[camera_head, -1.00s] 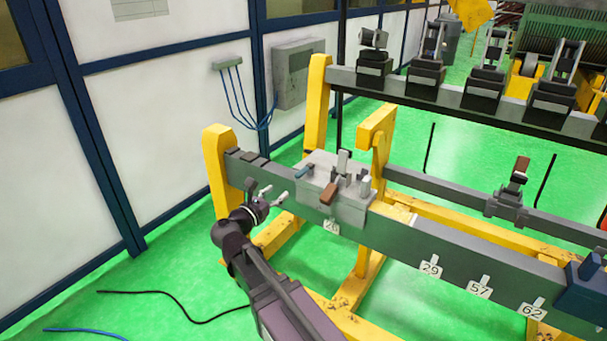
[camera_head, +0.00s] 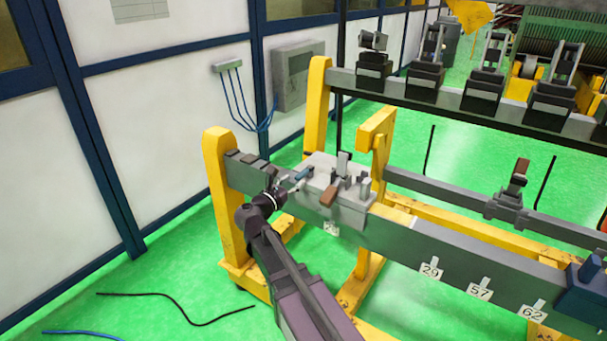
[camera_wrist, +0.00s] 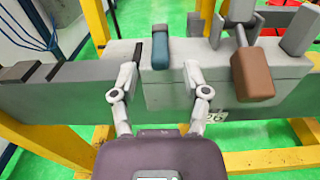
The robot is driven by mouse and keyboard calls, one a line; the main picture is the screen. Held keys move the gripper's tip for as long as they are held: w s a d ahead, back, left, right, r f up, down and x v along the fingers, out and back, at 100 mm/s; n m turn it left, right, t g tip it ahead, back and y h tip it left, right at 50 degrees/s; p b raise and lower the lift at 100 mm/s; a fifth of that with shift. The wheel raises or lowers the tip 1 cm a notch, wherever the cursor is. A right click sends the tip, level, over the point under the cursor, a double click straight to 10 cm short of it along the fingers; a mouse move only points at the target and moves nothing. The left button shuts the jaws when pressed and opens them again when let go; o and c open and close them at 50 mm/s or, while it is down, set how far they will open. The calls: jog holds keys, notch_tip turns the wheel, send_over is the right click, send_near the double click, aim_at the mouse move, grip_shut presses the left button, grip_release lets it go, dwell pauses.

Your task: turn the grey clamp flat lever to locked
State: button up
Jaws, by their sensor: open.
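The grey clamp (camera_head: 348,207) is a light grey block on the long dark grey beam; it also shows in the wrist view (camera_wrist: 225,92). A lever with a blue grip (camera_head: 302,173) lies low across its left end; in the wrist view this blue grip (camera_wrist: 161,48) is seen end-on. A brown-gripped lever (camera_head: 329,194) points toward the front, right of the blue one (camera_wrist: 252,75). I cannot tell which is called the flat lever. My gripper (camera_wrist: 160,80) is open and empty, its fingers apart either side of the blue grip's line, close in front of it. Contact is not clear.
An upright grey piece (camera_head: 343,162) and a post (camera_head: 364,186) stand on the clamp's right part. Small dark blocks (camera_wrist: 35,72) sit on the beam to the left. Yellow stand legs (camera_head: 222,195) hold the beam.

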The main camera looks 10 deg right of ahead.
aim_at(308, 170)
jog(key=shift+x, duration=2.95)
grip_shut()
